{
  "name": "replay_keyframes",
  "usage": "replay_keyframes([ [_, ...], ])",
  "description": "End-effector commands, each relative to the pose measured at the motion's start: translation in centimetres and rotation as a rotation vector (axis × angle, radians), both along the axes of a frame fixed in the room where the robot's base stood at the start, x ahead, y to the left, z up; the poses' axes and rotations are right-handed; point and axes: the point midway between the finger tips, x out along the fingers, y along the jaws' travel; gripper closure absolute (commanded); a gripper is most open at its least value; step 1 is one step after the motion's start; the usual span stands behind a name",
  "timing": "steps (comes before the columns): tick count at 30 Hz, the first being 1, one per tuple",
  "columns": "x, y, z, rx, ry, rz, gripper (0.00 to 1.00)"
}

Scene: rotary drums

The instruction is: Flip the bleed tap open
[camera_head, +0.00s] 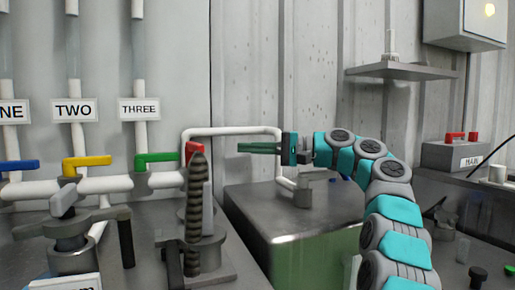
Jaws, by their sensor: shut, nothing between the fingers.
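My gripper (242,147) is near the middle of the view, pointing left, its dark green fingers together and empty. Its tips are in front of the looped white pipe and a short gap to the right of a red lever (194,148). The red lever is small and tilted, partly hidden by a ribbed grey upright piece (194,212). No readable label marks the bleed tap, so I cannot tell for certain that it is this red lever. Blue (19,165), yellow (86,162) and green (156,158) levers sit on the pipes to the left.
A white looped pipe (235,131) runs behind my gripper down to a metal fitting on a green-sided tank (315,241). Three-armed metal handwheel (70,233) stands front left. A grey box (453,156) with a red switch and a shelf (400,71) are at right.

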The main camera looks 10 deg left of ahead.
Motion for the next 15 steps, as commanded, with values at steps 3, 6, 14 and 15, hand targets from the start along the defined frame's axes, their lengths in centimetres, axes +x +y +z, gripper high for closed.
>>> replay_keyframes([
  [3,0.0,2.5,-0.1,0.0,-0.001,-0.001,1.0],
  [6,0.1,4.5,-0.2,-0.002,0.001,0.0,1.0],
  [14,-1.7,6.5,-0.3,0.001,-0.001,0.001,1.0],
  [15,-1.9,6.8,-0.3,0.001,-0.003,0.0,1.0],
])
